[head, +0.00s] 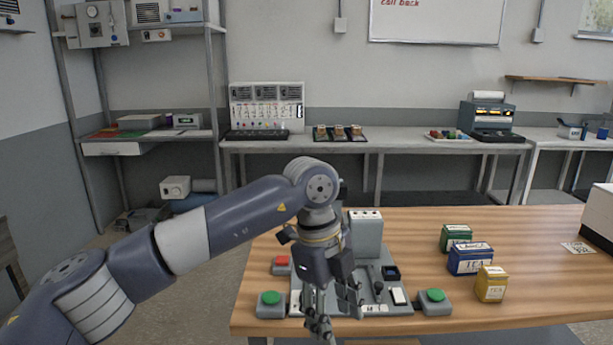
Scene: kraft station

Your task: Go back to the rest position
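My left arm comes in from the left, and its gripper (336,312) points down in front of a grey control panel (372,272) on the wooden table. Its fingers stand apart with nothing seen between them, so it looks open and empty. It hides part of the panel's left side. Whether the fingers touch the panel or the table cannot be told from this view. My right gripper is not in view.
Green-button boxes (270,304) and (433,301) flank the panel; a red-button box (281,265) is behind the left one. Green (455,237), blue (469,259) and yellow (491,284) boxes stand right. The wooden table (540,285) has clear room on the right.

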